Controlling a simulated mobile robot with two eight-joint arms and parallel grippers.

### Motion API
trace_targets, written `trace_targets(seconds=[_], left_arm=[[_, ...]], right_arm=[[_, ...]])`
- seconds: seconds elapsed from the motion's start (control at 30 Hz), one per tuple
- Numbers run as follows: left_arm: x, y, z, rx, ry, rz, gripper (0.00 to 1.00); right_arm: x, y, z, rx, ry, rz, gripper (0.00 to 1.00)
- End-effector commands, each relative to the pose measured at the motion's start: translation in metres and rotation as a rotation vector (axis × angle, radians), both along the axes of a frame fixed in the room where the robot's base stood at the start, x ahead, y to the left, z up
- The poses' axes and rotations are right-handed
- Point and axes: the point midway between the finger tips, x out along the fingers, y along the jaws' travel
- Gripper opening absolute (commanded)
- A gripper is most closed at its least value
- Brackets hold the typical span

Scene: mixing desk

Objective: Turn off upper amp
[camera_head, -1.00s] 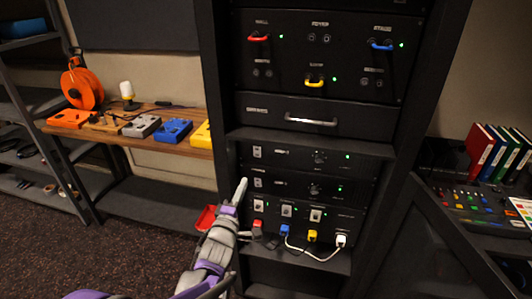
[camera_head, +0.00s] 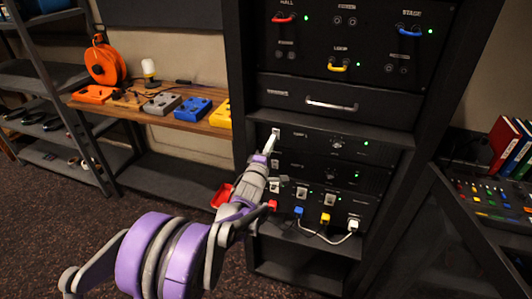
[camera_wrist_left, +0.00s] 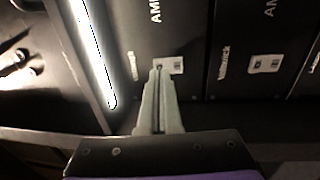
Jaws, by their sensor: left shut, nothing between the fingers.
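The upper amp (camera_head: 310,143) is a black rack unit with a knob and a lit green light (camera_head: 366,143) at its right. Its small pale switch (camera_wrist_left: 172,66) is at the left end of the panel. My left gripper (camera_head: 274,140) is shut and empty, its fingertips right at this switch. In the left wrist view the tips (camera_wrist_left: 158,72) overlap the edge of the switch plate; I cannot tell whether they touch it. The lower amp (camera_head: 318,172) sits just below, with a lit green light and its own switch (camera_wrist_left: 265,63). My right gripper is not in view.
Above the amps is a drawer (camera_head: 330,105) with a metal handle. Below is a panel with several switches, coloured plugs and a white cable (camera_head: 325,240). A wooden shelf (camera_head: 150,115) with coloured boxes is at the left. A mixing desk (camera_head: 490,200) is at the right.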

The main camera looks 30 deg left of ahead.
Motion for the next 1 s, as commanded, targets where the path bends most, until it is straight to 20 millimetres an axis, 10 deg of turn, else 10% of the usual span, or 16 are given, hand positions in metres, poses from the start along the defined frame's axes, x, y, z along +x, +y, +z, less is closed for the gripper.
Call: trace_targets(seconds=[1.0], left_arm=[[0.027, 0.005, 0.005, -0.001, 0.000, 0.000, 0.00]], right_arm=[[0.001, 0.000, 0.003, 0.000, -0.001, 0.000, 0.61]])
